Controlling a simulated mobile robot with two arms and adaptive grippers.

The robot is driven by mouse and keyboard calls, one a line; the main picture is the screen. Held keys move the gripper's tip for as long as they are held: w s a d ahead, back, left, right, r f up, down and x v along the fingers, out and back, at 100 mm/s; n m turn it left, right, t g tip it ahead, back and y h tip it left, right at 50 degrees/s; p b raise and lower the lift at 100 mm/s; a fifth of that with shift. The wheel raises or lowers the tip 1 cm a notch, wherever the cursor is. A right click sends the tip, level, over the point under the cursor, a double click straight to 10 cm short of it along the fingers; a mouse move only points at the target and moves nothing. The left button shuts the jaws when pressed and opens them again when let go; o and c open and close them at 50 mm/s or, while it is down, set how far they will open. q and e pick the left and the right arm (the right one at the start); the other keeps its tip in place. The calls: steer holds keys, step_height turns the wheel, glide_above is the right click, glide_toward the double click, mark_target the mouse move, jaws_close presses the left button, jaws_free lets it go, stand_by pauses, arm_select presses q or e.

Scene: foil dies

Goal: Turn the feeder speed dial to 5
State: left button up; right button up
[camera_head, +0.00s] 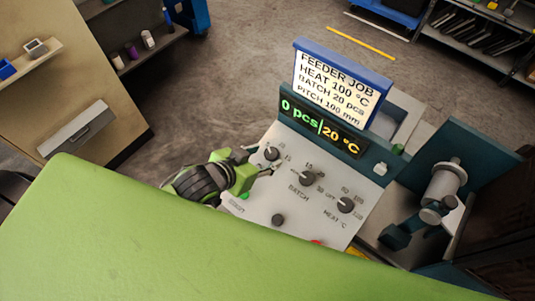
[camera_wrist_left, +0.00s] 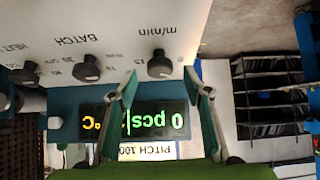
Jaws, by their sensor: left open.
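The feeder's sloped light panel holds the feeder speed dial (camera_head: 271,153), a dark round knob at its upper left. In the left wrist view the same dial (camera_wrist_left: 160,66), under upside-down "m/min" lettering, appears between the two fingertips. My left gripper (camera_head: 261,162) is open, close to the dial; whether its fingers touch it I cannot tell. It also shows in the left wrist view (camera_wrist_left: 162,77), with nothing held. The dial's pointer and setting are too small to read. My right gripper is not in view.
The batch dial (camera_head: 307,178) and heat dial (camera_head: 346,204) sit to the right of the speed dial. A display (camera_head: 320,129) reads "0 pcs|20 °C" below a blue-framed job sign (camera_head: 340,82).

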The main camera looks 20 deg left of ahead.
arm_select(q)
steer(key=shift+v, duration=2.25)
